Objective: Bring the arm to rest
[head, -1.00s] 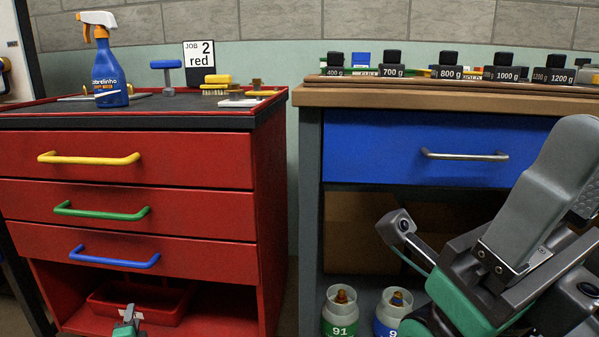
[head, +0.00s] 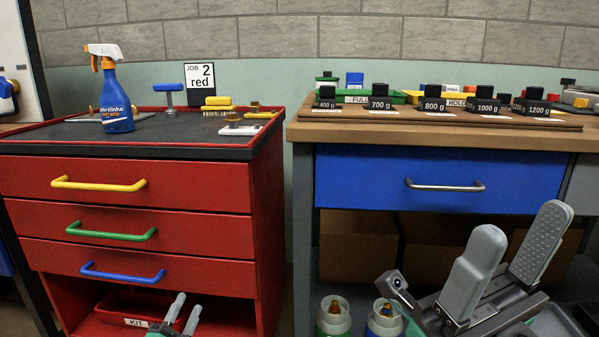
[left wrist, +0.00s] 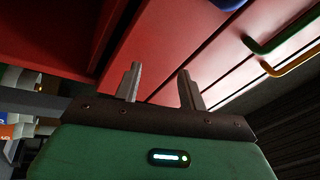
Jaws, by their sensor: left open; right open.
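My left gripper (head: 187,306) is at the bottom of the head view, in front of the open lower bay of the red cabinet (head: 205,222). It is open, with nothing between its fingers. The left wrist view shows its two grey fingers (left wrist: 159,82) apart, with red cabinet surfaces beyond. My right gripper (head: 507,262) is at the lower right of the head view, in front of the wooden-topped bench (head: 300,131). Its wide grey fingers are apart and empty. The rest of both arms is mostly out of view.
A red KIT bin (head: 122,308) sits in the cabinet's bay. Drawer handles (head: 98,184) stick out above the left gripper. Two gas canisters (head: 334,317) stand left of the right gripper. Black weights (head: 433,99) line the bench; a spray bottle (head: 115,105) stands on the cabinet.

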